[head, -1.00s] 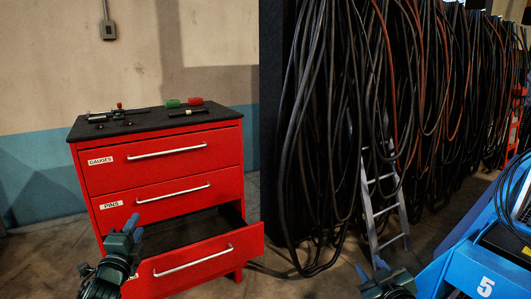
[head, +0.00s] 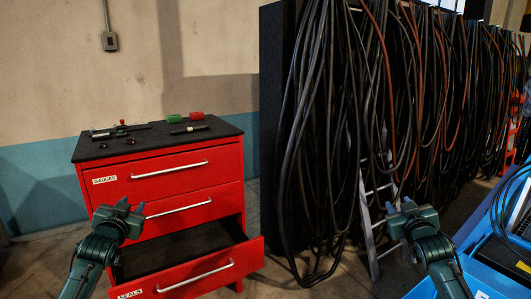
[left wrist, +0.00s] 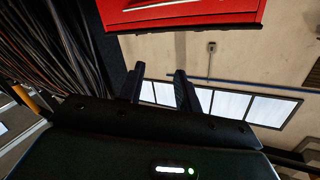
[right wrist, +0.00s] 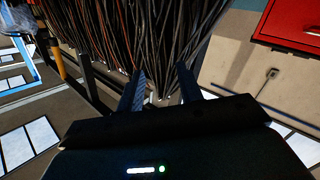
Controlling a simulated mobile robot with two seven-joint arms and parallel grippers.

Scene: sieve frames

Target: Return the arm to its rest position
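My left gripper (head: 130,206) is raised in front of the red drawer cabinet in the head view, covering part of its middle drawer. Its two fingers stand apart with nothing between them in the left wrist view (left wrist: 158,88). My right gripper (head: 399,207) is raised in front of the hanging cables and ladder. Its fingers are also apart and empty in the right wrist view (right wrist: 161,88). Both arms come up from the bottom of the head view, at a similar height.
The red cabinet (head: 160,180) has its bottom drawer (head: 215,270) pulled open. Small tools and a red and green item (head: 185,117) lie on its top. A ladder (head: 372,215) leans among black cables (head: 340,130). A blue cart (head: 480,265) stands at right.

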